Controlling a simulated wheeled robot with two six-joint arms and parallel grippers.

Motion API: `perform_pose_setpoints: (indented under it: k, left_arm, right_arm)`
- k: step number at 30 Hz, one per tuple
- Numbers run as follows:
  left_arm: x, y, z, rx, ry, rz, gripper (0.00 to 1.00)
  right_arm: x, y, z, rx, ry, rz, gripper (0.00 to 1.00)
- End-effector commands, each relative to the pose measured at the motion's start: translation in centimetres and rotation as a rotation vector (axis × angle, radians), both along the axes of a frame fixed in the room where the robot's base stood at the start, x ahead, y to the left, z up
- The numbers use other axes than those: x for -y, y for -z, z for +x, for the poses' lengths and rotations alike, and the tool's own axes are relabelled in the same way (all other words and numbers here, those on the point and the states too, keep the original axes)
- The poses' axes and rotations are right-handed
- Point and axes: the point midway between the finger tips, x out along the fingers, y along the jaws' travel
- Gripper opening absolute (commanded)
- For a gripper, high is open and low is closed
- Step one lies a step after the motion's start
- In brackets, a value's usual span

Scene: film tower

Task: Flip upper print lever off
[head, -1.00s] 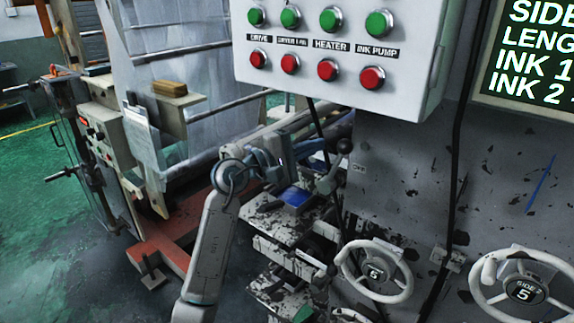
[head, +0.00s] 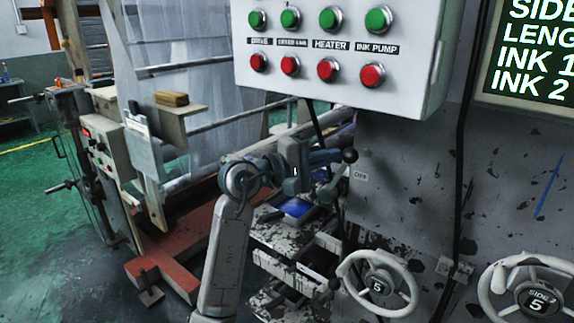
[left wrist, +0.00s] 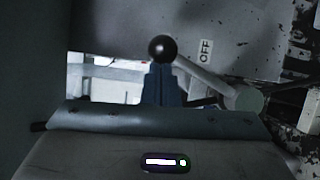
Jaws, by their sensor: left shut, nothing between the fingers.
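The upper print lever shows in the head view as a grey arm with a black ball knob (head: 350,156), beside the grey machine panel. In the left wrist view its knob (left wrist: 162,48) stands just beyond my fingertips, and its grey arm (left wrist: 205,80) slants down right to a round pivot. An OFF label (head: 361,176) is on the panel right of the lever; it also shows in the left wrist view (left wrist: 206,50). My left gripper (head: 326,157) is shut and empty, its blue fingers (left wrist: 163,84) close to the knob. I cannot tell whether they touch.
The white button box (head: 340,95) hangs above my left gripper. A handwheel (head: 377,285) and a second handwheel (head: 530,300) stand out at lower right. Paint-worn metal ledges (head: 285,240) lie below the gripper. Rollers and plastic film (head: 190,45) are behind left.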

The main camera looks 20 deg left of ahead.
Motion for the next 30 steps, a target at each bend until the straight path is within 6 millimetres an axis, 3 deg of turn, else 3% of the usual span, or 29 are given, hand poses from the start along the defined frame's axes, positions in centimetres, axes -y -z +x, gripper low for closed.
perform_pose_setpoints:
  k: [8,14,17,30]
  left_arm:
    - [-0.3,0.1,0.0,0.000,0.002,-0.001,0.00]
    - [-2.5,0.4,0.1,0.002,-0.001,0.004,0.00]
    - [-4.1,0.4,-0.1,0.002,0.001,0.004,0.00]
    - [-9.0,0.2,-5.1,0.001,0.000,0.004,0.00]
  right_arm:
    - [-0.5,0.3,-0.1,0.000,0.001,0.006,0.36]
    - [-0.9,1.9,-0.2,-0.007,0.003,0.010,0.36]
    - [-0.6,2.0,1.2,0.005,0.000,0.005,0.36]
    - [-1.1,-1.3,8.2,0.024,-0.008,0.004,0.36]
